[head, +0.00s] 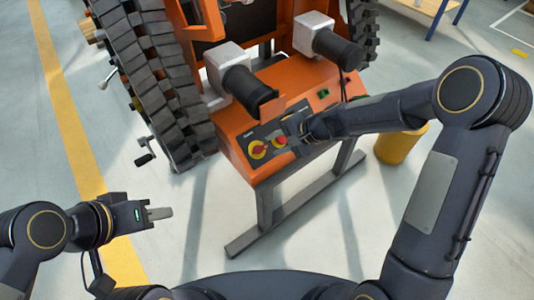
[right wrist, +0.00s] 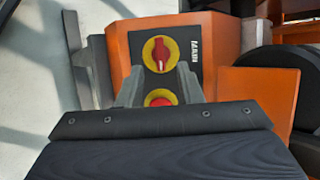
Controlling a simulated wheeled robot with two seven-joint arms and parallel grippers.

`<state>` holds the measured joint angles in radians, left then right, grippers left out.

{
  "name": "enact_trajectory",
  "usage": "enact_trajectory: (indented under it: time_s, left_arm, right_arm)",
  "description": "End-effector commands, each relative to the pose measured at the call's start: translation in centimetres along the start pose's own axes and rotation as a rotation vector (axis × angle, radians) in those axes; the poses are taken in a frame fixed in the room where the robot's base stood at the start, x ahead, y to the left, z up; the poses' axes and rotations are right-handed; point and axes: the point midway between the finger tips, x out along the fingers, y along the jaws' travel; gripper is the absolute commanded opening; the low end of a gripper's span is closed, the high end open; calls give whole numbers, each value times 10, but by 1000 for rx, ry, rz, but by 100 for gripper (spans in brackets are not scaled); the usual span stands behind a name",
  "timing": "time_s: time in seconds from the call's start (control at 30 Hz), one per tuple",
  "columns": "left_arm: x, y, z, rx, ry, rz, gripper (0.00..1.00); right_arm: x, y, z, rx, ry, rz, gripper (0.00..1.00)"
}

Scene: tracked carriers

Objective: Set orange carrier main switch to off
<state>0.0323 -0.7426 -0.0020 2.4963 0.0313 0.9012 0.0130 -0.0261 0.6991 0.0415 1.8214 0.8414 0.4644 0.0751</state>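The orange carrier (head: 270,172) has a sloped control panel at its front. The main switch (head: 258,150) is a red rotary knob on a yellow disc. In the right wrist view the main switch (right wrist: 160,54) stands beside a "MAIN" label, its handle lined up roughly along the picture's vertical. A second red control on yellow (head: 281,141) sits right of it. My right gripper (head: 293,134) is over the panel by that second control. In the right wrist view its fingers (right wrist: 160,92) are apart, empty, short of the main switch. My left gripper (head: 158,213) hangs over the floor; its finger gap is hidden.
Two black cylinders (head: 248,88) on grey blocks stick out above the panel. A black track (head: 160,75) with a crank (head: 145,155) is at the left. A yellow bin (head: 398,147) stands at the right. The floor left of the panel's stand is clear.

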Motion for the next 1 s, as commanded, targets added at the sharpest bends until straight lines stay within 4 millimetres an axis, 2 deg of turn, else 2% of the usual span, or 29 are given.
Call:
enact_trajectory:
  time_s: [0.2,0.4,0.77,1.0]
  left_arm:
    - [8,-4,4,0,0,0,36]
    - [12,-6,6,0,0,0,36]
    - [12,-6,6,0,0,0,36]
    - [12,-6,6,0,0,0,36]
  right_arm:
    - [37,2,1,-3,-5,2,33]
    - [61,1,1,-3,-3,2,33]
    - [67,0,1,-3,-1,1,33]
    - [67,0,1,-3,-2,1,4]
